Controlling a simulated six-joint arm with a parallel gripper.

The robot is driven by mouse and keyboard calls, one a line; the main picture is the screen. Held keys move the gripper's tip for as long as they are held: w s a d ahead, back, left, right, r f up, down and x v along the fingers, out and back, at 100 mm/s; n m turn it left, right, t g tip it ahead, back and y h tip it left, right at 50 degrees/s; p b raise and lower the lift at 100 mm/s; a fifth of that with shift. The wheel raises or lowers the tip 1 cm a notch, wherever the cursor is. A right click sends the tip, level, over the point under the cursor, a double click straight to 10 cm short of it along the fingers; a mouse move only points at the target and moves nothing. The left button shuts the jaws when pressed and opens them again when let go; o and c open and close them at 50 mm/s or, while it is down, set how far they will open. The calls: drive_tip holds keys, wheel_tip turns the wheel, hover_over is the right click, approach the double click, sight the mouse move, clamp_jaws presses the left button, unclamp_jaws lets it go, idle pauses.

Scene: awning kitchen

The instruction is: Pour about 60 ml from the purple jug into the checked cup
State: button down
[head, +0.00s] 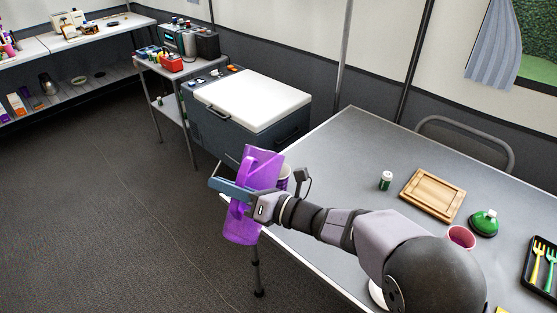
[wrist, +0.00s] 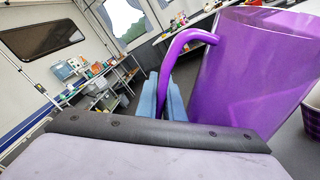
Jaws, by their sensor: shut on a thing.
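The purple jug (head: 262,170) is held at the near left edge of the grey table, partly out over the floor, with its top leaning right. My gripper (head: 232,191) is shut on its handle; in the wrist view the blue fingers (wrist: 170,98) close around the purple handle (wrist: 180,50). The checked cup (head: 284,171) stands just behind and right of the jug, mostly hidden by it. Part of the cup also shows at the right edge of the wrist view (wrist: 312,97). I cannot see any liquid or a stream.
On the table are a small green jar (head: 386,180), a wooden board (head: 432,194), a green-topped item (head: 484,222), a pink cup (head: 460,237) and a black cutlery tray (head: 541,268). A white-lidded cool box (head: 253,98) stands behind. The table's middle is clear.

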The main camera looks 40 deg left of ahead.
sight(259, 169)
drive_tip(key=shift+w+r+m+p, duration=0.2)
drive_tip(key=shift+r+m+p, duration=0.15)
drive_tip(key=shift+m+p, duration=0.1)
drive_tip(key=shift+w+a+f+m+p, duration=0.15)
drive_tip(key=shift+w+f+m+p, duration=0.15)
drive_tip(key=shift+m+p, duration=0.6)
drive_tip(key=shift+w+a+f+m+p, duration=0.2)
drive_tip(key=shift+w+m+p, duration=0.4)
drive_tip(key=shift+m+p, duration=0.3)
drive_tip(key=shift+w+r+m+p, duration=0.25)
drive_tip(key=shift+r+p, duration=0.55)
drive_tip(key=shift+p, duration=0.15)
drive_tip(key=shift+w+a+r+m+p, duration=0.1)
drive_tip(key=shift+w+r+m+p, duration=0.35)
drive_tip(key=shift+p, duration=0.35)
drive_tip(key=shift+w+a+r+m+p, duration=0.25)
drive_tip(key=shift+w+r+m+p, duration=0.25)
drive_tip(key=shift+w, duration=0.2)
drive_tip(key=shift+w+a+r+m+p, duration=0.25)
drive_tip(key=shift+w+m+p, duration=0.1)
drive_tip(key=shift+w+p, duration=0.3)
drive_tip(key=shift+w, duration=0.1)
drive_tip(key=shift+w+a+r+m+p, duration=0.25)
drive_tip(key=shift+w+r+m+p, duration=0.5)
drive_tip(key=shift+p, duration=0.15)
drive_tip(key=shift+s, duration=0.15)
